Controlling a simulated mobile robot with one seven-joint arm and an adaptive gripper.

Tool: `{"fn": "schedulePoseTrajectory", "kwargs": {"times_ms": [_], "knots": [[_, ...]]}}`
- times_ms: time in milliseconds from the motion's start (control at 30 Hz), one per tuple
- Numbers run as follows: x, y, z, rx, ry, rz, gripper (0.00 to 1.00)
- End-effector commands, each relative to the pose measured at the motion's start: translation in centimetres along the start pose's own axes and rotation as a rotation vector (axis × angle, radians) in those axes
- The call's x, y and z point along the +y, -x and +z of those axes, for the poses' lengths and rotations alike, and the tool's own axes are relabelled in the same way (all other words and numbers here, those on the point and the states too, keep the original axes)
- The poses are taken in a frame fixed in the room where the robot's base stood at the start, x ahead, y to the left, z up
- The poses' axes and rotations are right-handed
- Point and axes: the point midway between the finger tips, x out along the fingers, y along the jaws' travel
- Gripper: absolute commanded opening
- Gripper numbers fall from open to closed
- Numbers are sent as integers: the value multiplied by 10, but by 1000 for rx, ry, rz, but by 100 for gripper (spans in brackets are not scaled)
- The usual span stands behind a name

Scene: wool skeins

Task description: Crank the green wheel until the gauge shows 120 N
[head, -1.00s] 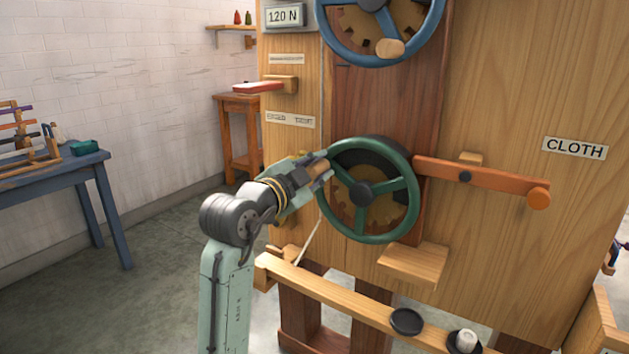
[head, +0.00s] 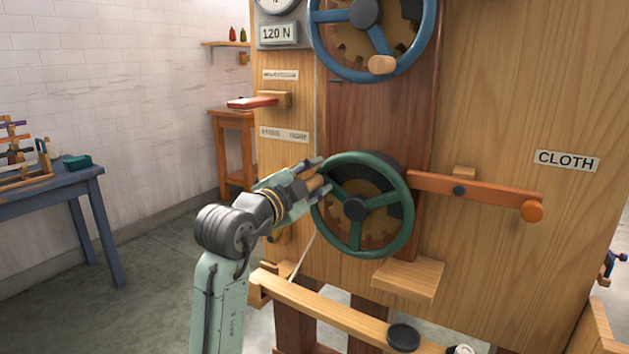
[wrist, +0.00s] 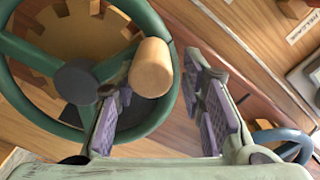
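The green wheel (head: 407,225) is mounted low on the wooden machine; it also shows in the wrist view (wrist: 160,112). Its wooden crank handle (wrist: 150,68) stands at the wheel's upper left in the head view. My gripper (head: 318,178) is at this handle. In the wrist view, my gripper's fingers (wrist: 162,100) are spread, with the handle near the left finger and a clear gap to the right finger. The gauge (head: 276,8) is cut off by the top edge, so its needle cannot be read. A plate marked 120 N (head: 276,34) hangs below it.
A blue wheel (head: 412,66) with a wooden knob is above the green one. An orange lever (head: 485,193) with a ball end reaches right from the green wheel. A wooden block (head: 408,279) and a rail (head: 325,308) lie below. A blue table (head: 75,180) stands left.

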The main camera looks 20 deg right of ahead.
Motion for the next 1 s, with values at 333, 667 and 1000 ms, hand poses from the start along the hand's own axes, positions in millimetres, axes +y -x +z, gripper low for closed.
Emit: {"fn": "schedulePoseTrajectory", "kwargs": {"times_ms": [333,667,1000], "knots": [[2,0,2,-3,2,4,44],[0,45,2,-4,1,0,44],[0,108,1,-3,1,1,44]]}}
